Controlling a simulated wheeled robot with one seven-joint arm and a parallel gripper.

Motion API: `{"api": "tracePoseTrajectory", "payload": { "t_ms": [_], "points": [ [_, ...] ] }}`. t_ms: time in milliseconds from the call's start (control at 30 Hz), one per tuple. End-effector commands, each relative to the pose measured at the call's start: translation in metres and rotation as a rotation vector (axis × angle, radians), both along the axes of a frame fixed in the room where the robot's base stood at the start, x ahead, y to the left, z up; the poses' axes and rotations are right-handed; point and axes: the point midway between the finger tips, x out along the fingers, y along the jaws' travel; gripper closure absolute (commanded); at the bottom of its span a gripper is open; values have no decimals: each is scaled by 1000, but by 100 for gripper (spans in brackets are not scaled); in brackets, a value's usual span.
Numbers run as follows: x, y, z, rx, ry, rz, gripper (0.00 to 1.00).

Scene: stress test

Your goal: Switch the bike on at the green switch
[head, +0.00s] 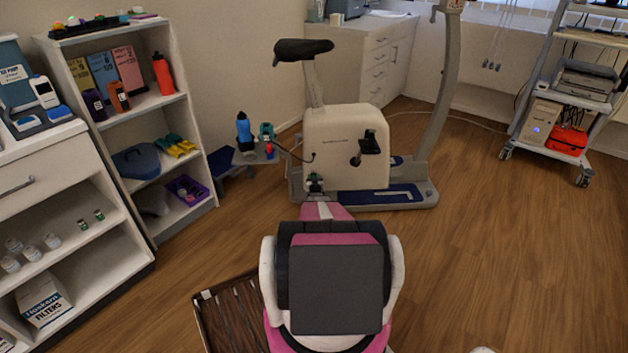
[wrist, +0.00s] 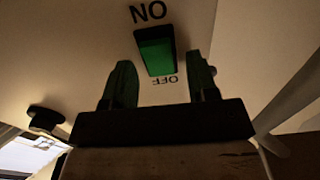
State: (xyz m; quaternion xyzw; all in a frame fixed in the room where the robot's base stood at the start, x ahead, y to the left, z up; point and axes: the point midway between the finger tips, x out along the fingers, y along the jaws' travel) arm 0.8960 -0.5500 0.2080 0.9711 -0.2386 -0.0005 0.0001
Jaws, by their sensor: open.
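The exercise bike (head: 335,135) has a cream body, a black saddle and a grey base. Its green switch (wrist: 155,50) fills the upper middle of the wrist view, set in the cream panel. The labels ON and OFF show upside down there, ON above the switch and OFF below it. My gripper (wrist: 159,62) is open and empty, one dark green finger on each side of the switch's lower part. Contact cannot be told. In the head view my gripper (head: 315,183) is at the bike's lower near side, where the switch cannot be made out. Which way the switch is tipped is unclear.
A small table (head: 252,156) with a blue bottle (head: 244,132) stands left of the bike. A shelf (head: 148,104) stands further left, and a wheeled equipment cart (head: 558,112) at right. The wooden floor (head: 500,220) at right is clear.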

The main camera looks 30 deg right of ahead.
Motion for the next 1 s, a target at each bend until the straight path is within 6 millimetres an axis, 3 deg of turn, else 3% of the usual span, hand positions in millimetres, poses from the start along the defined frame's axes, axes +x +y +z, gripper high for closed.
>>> {"api": "tracePoseTrajectory", "payload": {
  "t_ms": [67, 200, 233, 1000],
  "points": [
    [0, 0, 0, 0, 0, 0, 47],
    [0, 0, 0, 0, 0, 0, 92],
    [0, 0, 0, 0, 0, 0, 96],
    [-1, 1, -5, -121, -234, 2, 96]
  ]
}}
